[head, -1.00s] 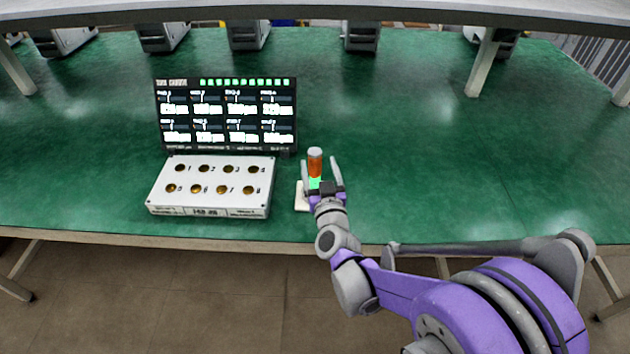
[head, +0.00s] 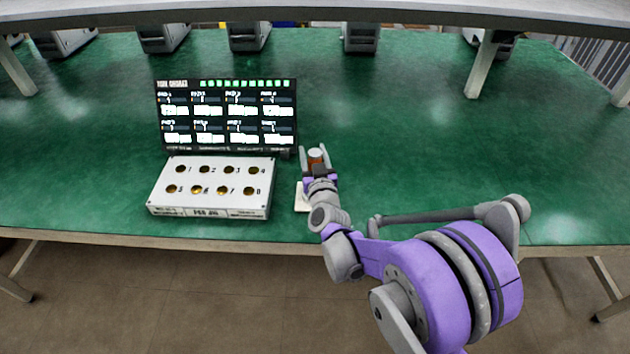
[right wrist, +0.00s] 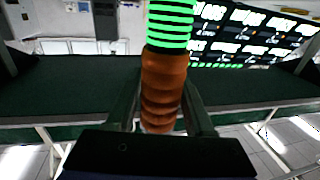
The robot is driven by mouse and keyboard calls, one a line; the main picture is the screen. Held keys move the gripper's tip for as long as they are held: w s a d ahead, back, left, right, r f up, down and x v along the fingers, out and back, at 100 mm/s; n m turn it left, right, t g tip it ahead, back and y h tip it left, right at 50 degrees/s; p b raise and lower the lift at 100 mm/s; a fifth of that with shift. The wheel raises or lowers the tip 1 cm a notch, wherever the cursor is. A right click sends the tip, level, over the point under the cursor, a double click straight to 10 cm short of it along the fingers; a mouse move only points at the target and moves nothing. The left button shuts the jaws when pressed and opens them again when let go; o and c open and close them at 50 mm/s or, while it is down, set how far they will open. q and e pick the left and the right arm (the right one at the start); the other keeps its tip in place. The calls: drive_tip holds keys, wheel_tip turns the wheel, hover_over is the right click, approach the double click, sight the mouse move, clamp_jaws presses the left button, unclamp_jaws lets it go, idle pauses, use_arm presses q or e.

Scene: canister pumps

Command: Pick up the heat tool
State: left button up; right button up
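The heat tool (head: 316,156) is an upright orange-brown cylinder with a pale top, standing on a small white base (head: 301,198) right of the white box. The right wrist view shows its ribbed orange body (right wrist: 163,85) and a glowing green ringed section. My right gripper (head: 315,150) has one finger on each side of the tool. The fingers look open, with narrow gaps beside the tool in the head view. In the right wrist view they run close along its body; contact is not clear. The gripper hides the tool's lower part in the head view. My left gripper is out of view.
A white box (head: 211,211) with numbered round sockets lies to the left, with a black display screen (head: 226,150) behind it. The green table (head: 450,150) is clear to the right. A shelf edge (head: 330,12) crosses above, and grey machines stand at the back.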

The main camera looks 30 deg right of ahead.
clamp_jaws()
idle(1.1)
